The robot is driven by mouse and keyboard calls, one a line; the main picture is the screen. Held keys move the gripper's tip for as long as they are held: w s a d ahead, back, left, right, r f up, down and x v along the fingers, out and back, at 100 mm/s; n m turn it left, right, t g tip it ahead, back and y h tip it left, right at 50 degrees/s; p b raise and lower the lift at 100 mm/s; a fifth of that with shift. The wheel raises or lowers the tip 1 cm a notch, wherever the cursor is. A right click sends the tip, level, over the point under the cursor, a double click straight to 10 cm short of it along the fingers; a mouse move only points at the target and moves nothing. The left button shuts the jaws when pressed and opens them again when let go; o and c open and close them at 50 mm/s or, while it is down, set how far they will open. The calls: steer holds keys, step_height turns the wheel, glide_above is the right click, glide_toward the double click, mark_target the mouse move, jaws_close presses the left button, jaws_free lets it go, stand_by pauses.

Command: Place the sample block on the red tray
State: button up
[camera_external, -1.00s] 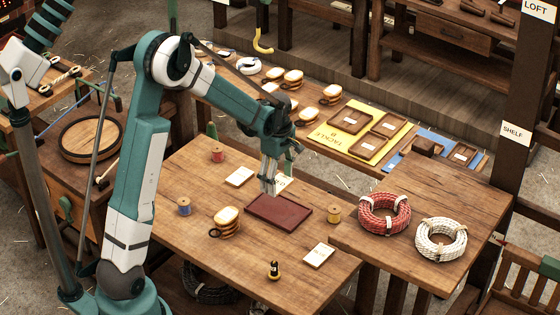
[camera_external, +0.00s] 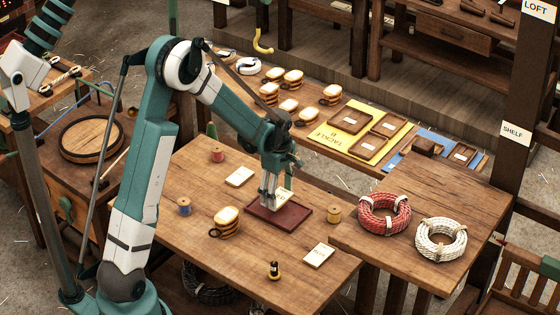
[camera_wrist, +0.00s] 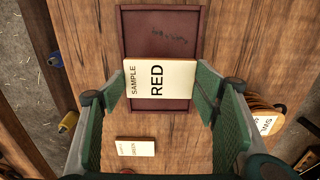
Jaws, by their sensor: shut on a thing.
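The sample block, a cream plate lettered "SAMPLE RED" (camera_wrist: 160,80), sits between the fingers of my gripper (camera_wrist: 160,92) in the wrist view. My gripper (camera_external: 269,203) is shut on it in the external view, where the block (camera_external: 285,196) shows partly behind the fingers. The red tray (camera_external: 292,219) is a flat dark red board with a raised rim on the table. It also shows in the wrist view (camera_wrist: 160,50), with the block covering its lower middle part. The block is over the tray; I cannot tell whether it touches it.
Other cream blocks lie on the table, at the upper left (camera_external: 240,176) and front right (camera_external: 318,255). A yellow spool (camera_external: 334,214) stands right of the tray. A rope-tied stack (camera_external: 226,222) and a blue spool (camera_external: 184,206) stand left. A small dark bottle (camera_external: 274,270) is in front.

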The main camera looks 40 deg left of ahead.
mark_target(278, 197)
stand_by(0.3)
steer(key=shift+f+b, duration=0.3)
steer(key=shift+f, duration=1.65)
steer(key=shift+f, duration=0.15)
steer(key=o, duration=0.9)
steer(key=shift+r, duration=0.25)
steer(key=shift+r+p, duration=0.9)
steer(key=shift+r, duration=5.05)
steer(key=shift+r, duration=0.1)
